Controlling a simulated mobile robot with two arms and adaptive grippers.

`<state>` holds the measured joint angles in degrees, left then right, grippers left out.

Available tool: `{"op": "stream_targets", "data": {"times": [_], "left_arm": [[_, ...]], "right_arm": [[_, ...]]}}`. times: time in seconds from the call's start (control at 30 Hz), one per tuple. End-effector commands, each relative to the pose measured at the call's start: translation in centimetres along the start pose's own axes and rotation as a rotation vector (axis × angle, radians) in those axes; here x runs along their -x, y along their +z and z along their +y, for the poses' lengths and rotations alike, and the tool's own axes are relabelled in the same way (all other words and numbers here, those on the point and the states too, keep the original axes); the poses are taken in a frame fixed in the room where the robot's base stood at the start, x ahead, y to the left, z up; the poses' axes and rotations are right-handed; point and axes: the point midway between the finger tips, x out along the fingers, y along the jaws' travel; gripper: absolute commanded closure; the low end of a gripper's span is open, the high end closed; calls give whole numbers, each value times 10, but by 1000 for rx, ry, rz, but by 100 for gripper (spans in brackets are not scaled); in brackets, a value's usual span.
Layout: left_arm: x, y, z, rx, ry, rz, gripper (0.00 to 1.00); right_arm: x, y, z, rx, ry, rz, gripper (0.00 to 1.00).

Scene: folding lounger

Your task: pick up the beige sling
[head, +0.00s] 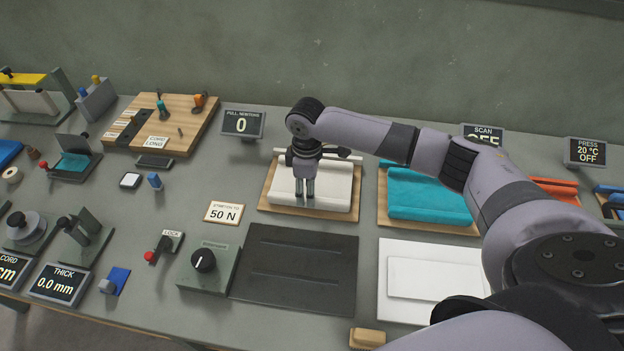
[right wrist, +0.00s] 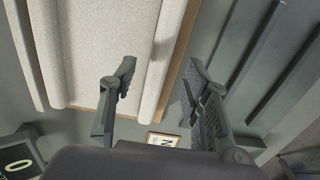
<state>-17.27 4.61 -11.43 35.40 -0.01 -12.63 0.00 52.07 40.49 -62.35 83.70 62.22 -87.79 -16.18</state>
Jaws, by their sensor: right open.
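The beige sling (head: 335,185) lies on a wooden board (head: 268,208) in the middle of the table, with a rolled edge along its near and far sides. It also fills the upper left of the right wrist view (right wrist: 105,45). My right gripper (head: 304,194) points down over the sling's near part, its fingers hiding a bit of it. In the right wrist view the gripper (right wrist: 160,78) is open and empty, with the sling's near rolled edge seen between its two fingers. I cannot tell the height between fingertips and cloth. My left gripper is not in view.
A teal sling (head: 430,200) on its own board lies to the right, partly behind my right arm. A dark ridged mat (head: 295,270) is in front, a white pad (head: 430,277) right of it. A dial box (head: 208,268) and the 50 N card (head: 224,212) stand left.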

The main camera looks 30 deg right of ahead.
Motion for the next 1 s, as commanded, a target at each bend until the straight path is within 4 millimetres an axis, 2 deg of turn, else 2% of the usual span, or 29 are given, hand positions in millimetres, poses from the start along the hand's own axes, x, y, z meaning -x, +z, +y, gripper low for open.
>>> {"op": "stream_targets", "data": {"times": [0.03, 0.2, 0.47, 1.0], "left_arm": [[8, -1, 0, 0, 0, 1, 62], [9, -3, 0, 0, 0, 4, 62], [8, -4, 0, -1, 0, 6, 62], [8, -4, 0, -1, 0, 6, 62]], "right_arm": [[-5, 2, -1, -1, -3, -4, 57], [-25, 1, 0, 0, 0, -1, 57], [-28, 1, 0, 1, 1, 0, 57], [-27, 1, 0, 0, 1, 0, 93]]}}
